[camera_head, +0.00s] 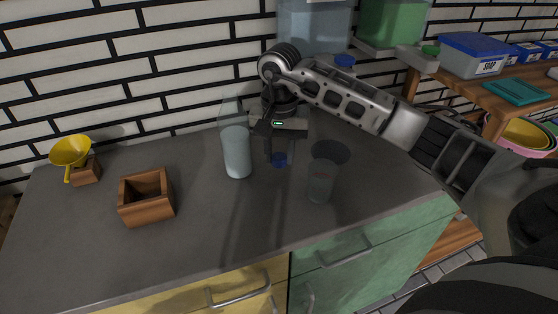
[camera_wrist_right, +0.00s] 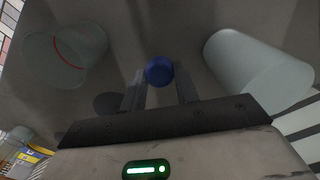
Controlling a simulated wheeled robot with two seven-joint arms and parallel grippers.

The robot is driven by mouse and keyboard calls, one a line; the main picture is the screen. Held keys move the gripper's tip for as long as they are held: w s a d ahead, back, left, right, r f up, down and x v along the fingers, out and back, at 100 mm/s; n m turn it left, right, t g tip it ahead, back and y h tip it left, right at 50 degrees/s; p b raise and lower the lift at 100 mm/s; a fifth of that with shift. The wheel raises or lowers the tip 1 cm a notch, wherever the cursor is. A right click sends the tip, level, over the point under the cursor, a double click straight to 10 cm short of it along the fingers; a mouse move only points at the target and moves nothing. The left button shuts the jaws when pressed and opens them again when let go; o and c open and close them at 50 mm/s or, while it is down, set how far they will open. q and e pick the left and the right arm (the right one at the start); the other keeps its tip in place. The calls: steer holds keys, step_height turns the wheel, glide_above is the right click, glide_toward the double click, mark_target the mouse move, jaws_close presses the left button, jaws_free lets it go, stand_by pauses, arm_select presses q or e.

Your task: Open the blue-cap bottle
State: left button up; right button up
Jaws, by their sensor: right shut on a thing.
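My right gripper (camera_head: 274,160) points down over the counter and is shut on a blue cap (camera_head: 279,160). In the right wrist view the cap (camera_wrist_right: 159,70) sits between the two fingertips. I see no bottle body clearly under the cap. A pale, whitish cylinder (camera_head: 237,155) stands upright just left of the gripper, with no cap visible on it; it also shows at the right of the wrist view (camera_wrist_right: 258,72). A clear cup-like container (camera_head: 321,182) with a thin red ring stands right of the gripper. My left gripper is not in view.
A small open wooden box (camera_head: 146,199) and a yellow funnel (camera_head: 71,151) on a wooden block stand at the left. Large blue and green containers (camera_head: 390,22) are at the back. The counter's (camera_head: 90,240) front left is clear. A wooden shelf (camera_head: 520,92) with lidded boxes is at the right.

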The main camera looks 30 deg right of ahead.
mark_target(279, 154)
steer(key=shift+w+d+f, duration=0.1)
steer(key=shift+w+f, duration=0.1)
steer(key=shift+f, duration=0.1)
step_height(279, 154, down, 3)
steer(key=shift+p, duration=0.55)
steer(key=shift+f, duration=0.1)
steer(key=shift+f+b, duration=0.15)
steer(key=shift+b, duration=0.2)
steer(key=o, duration=1.1)
steer(key=shift+r, duration=0.2)
